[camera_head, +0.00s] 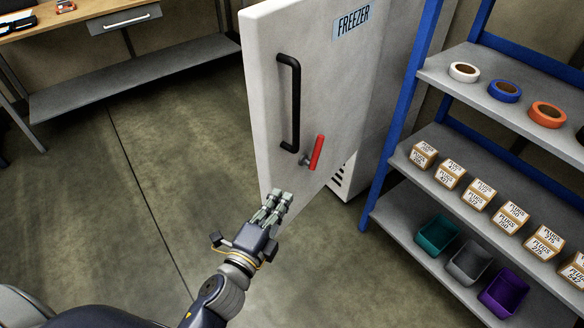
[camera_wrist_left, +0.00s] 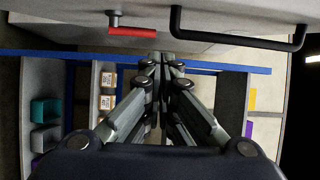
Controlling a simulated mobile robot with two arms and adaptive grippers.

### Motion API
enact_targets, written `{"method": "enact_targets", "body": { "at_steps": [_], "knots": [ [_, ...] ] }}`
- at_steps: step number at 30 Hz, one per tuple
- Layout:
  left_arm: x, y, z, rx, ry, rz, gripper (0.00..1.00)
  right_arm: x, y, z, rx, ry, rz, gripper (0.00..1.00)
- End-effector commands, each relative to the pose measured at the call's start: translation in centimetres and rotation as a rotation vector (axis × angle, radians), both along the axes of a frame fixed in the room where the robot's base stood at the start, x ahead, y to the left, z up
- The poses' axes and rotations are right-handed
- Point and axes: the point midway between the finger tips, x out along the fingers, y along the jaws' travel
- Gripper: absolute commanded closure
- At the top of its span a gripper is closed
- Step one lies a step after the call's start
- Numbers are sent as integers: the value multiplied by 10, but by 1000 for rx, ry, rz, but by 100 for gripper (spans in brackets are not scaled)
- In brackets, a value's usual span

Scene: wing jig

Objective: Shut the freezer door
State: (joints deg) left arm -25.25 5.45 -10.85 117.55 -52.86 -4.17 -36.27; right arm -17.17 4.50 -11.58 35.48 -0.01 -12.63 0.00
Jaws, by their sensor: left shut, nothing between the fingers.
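The white freezer door (camera_head: 340,100) stands ajar in the head view, its free edge out to the left of the freezer body. It carries a FREEZER label (camera_head: 351,21), a long black handle (camera_head: 294,105) and a red lever (camera_head: 317,152). My left gripper (camera_head: 282,196) is shut and empty, at the lower part of the door, below the handle and lever. I cannot tell if it touches the door. In the left wrist view the shut fingertips (camera_wrist_left: 162,60) are close to the door, with the red lever (camera_wrist_left: 132,32) and black handle (camera_wrist_left: 240,40) beyond. My right gripper is not in view.
A blue-framed shelf (camera_head: 400,115) stands right of the freezer, with tape rolls (camera_head: 505,91), several boxes (camera_head: 479,194) and coloured bins (camera_head: 470,261). A workbench (camera_head: 140,75) is at the back left. The floor (camera_head: 140,200) left of the door is clear.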

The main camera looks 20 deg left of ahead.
Motion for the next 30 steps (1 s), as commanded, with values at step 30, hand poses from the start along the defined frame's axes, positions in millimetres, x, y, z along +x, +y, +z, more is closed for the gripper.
{"method": "enact_targets", "body": {
  "at_steps": [30],
  "knots": [
    [112, 17, 8, 11, -14, 0, 100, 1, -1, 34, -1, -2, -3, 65]
  ]
}}
